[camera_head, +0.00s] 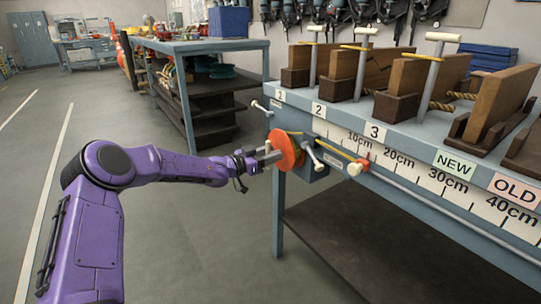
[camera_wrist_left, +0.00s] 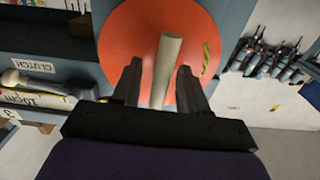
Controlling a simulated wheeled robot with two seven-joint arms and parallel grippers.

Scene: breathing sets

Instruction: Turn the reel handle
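The orange reel (camera_head: 289,151) is mounted at the near left end of the blue-grey bench in the head view. My left gripper (camera_head: 268,155) is up against the reel's left face. In the left wrist view the orange disc (camera_wrist_left: 125,30) fills the upper middle. The pale, peg-like reel handle (camera_wrist_left: 166,62) stands out from it between the two dark fingers of my left gripper (camera_wrist_left: 160,88). The fingers are apart, with a gap beside the handle on the left; contact on the right is unclear. In the head view the handle is hidden or too small to tell. My right gripper is not in view.
A white-knobbed lever (camera_head: 313,155) sits right of the reel. Wooden blocks (camera_head: 408,80) stand on the bench. Open floor (camera_head: 190,240) lies left of the bench.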

